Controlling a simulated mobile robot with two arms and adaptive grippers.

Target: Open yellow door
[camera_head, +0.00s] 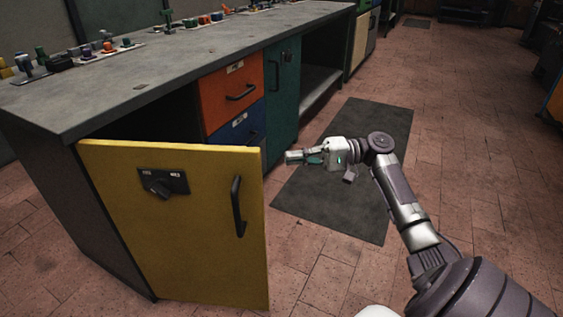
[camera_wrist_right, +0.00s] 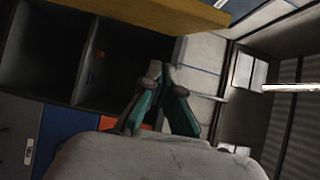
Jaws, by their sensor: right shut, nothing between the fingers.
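The yellow door (camera_head: 185,235) stands swung out from the left end of the workbench cabinet, with a dark gap above its top edge. Its black handle (camera_head: 238,207) is upright near the free right edge, and a dark latch plate (camera_head: 163,183) sits upper left. My right gripper (camera_head: 289,157) is shut and empty, just right of the door's free edge and apart from the handle. In the right wrist view its closed fingers (camera_wrist_right: 160,75) lie below the yellow door's edge (camera_wrist_right: 165,14), with the dark open compartment (camera_wrist_right: 85,55) at left. My left gripper is not in view.
An orange drawer (camera_head: 233,93), a blue drawer (camera_head: 240,128) and a green door (camera_head: 282,95) are beside the opening. The grey worktop (camera_head: 140,85) carries small parts along its back. A dark mat (camera_head: 345,170) lies on the clear brick floor at right.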

